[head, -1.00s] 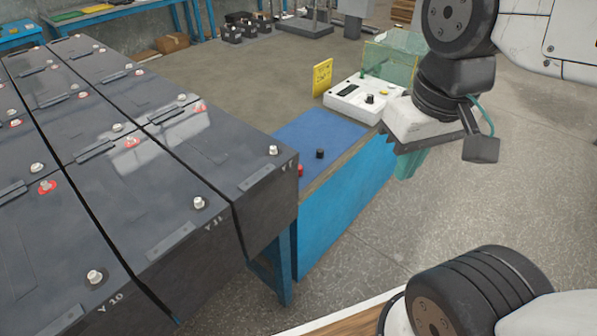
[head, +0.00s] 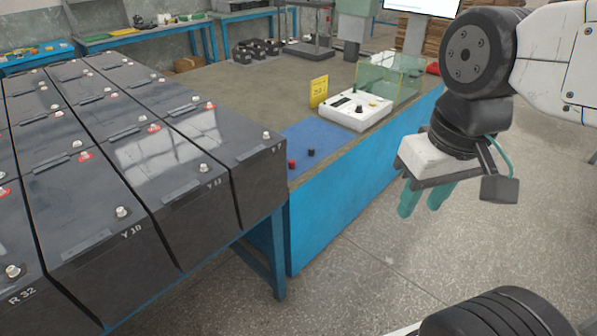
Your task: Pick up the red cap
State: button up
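The small red cap (head: 292,164) stands on the blue mat (head: 325,146) at the near left edge of the bench, close beside the corner of a battery. A small black cap (head: 311,153) stands just to its right. My gripper (head: 424,203) hangs to the right of the bench front, well to the right of the caps and apart from them. Its two green fingers point down with a gap between them and nothing in it.
Rows of dark batteries (head: 165,138) with metal terminals fill the left. A white device (head: 357,110) with a knob, a yellow sign (head: 319,91) and a clear green box (head: 390,78) stand on the bench (head: 342,201). Floor is free in front.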

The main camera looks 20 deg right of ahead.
aim_at(292, 162)
jog(key=z, duration=0.65)
jog(key=i, duration=1.3)
jog(key=u, duration=0.55)
